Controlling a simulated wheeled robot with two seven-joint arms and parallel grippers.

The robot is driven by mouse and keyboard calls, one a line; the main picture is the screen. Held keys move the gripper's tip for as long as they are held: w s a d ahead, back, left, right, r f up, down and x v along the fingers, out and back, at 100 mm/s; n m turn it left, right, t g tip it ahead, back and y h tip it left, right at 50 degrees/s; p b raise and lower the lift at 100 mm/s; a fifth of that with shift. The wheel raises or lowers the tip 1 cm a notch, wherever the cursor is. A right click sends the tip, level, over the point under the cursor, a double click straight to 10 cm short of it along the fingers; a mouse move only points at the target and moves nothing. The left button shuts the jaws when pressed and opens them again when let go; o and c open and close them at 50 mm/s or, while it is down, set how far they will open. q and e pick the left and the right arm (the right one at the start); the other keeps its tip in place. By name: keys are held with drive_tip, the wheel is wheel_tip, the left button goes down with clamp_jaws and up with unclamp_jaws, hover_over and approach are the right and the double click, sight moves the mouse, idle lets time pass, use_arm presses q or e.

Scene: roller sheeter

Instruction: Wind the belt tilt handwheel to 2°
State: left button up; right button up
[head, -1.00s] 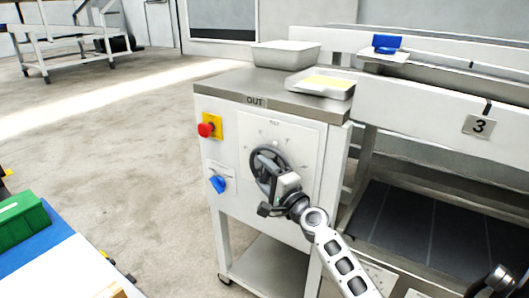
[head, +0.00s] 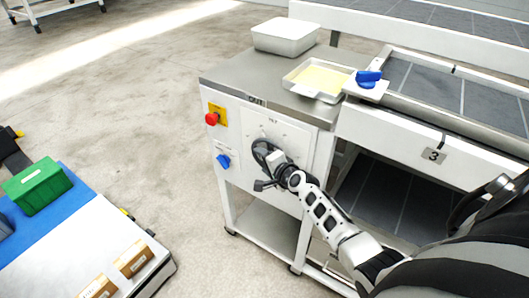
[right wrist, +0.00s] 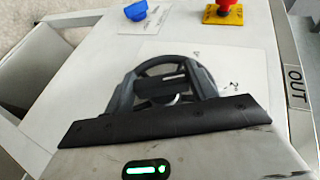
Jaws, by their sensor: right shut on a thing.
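The belt tilt handwheel (head: 262,151) is a dark grey ring on a white dial plate (head: 290,137) on the cabinet's front. In the right wrist view the handwheel (right wrist: 150,77) shows close up, with a "2°" mark on the plate to its right. My right gripper (head: 272,163) is at the handwheel and shut on it; its body hides the lower right of the wheel. Which part of the rim or hub lies between the fingers is hidden. The wheel's pointer cannot be made out. My left gripper is not in view.
A red button on a yellow base (head: 213,115) and a blue knob (head: 223,161) sit left of the dial plate. White trays (head: 286,36) stand on the cabinet top. A conveyor (head: 440,139) marked 3 runs right. A table with a green bin (head: 38,185) is at left.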

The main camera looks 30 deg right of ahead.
idle(0.3)
drive_tip(key=o, duration=1)
drive_tip(key=v, duration=1.6)
drive_tip(key=shift+r, duration=0.1)
